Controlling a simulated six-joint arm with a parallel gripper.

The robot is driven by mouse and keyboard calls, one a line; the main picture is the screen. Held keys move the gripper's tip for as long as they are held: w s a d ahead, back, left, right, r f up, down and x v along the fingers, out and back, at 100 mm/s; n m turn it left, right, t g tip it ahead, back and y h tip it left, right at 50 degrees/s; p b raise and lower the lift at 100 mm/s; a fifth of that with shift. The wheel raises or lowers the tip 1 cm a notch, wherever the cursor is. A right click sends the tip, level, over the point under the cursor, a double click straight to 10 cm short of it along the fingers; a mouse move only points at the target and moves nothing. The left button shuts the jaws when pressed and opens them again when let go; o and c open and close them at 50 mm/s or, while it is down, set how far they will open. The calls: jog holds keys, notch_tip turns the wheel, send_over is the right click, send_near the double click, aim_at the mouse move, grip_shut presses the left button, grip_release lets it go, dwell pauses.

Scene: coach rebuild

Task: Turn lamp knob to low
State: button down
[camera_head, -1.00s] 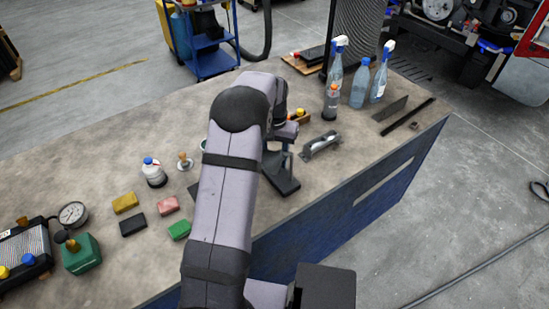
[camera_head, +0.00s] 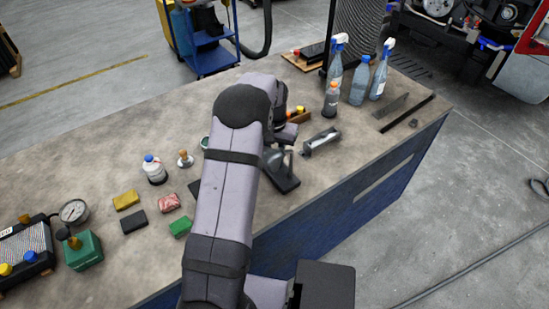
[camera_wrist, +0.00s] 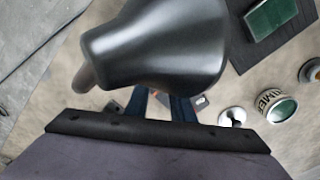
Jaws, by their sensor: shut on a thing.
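The lamp has a glossy dark grey shade that fills the upper middle of the wrist view (camera_wrist: 160,50). In the head view the lamp's dark base (camera_head: 285,182) stands on the bench beside my arm. My gripper (camera_wrist: 162,104) shows as two dark fingers below the shade, close to the lamp's base. The fingers are shut on the lamp knob, which is mostly hidden between them and under the shade; a small reddish spot shows there. The knob's setting cannot be read. In the head view my arm hides most of the gripper.
A metal-handled tool (camera_head: 321,142) lies right of the lamp. Bottles (camera_head: 360,82) stand behind it. A tin (camera_wrist: 277,106) and a green block on a dark pad (camera_wrist: 268,18) are right in the wrist view. Coloured blocks (camera_head: 126,200) lie left. The bench's front edge is close.

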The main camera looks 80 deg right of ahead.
jog(key=shift+n+b, duration=0.35)
jog(key=shift+n, duration=2.45)
jog(key=c, duration=1.5)
grip_release()
jog(key=shift+r, duration=0.1)
jog(key=shift+r+b, duration=1.25)
jog(key=shift+r, duration=2.35)
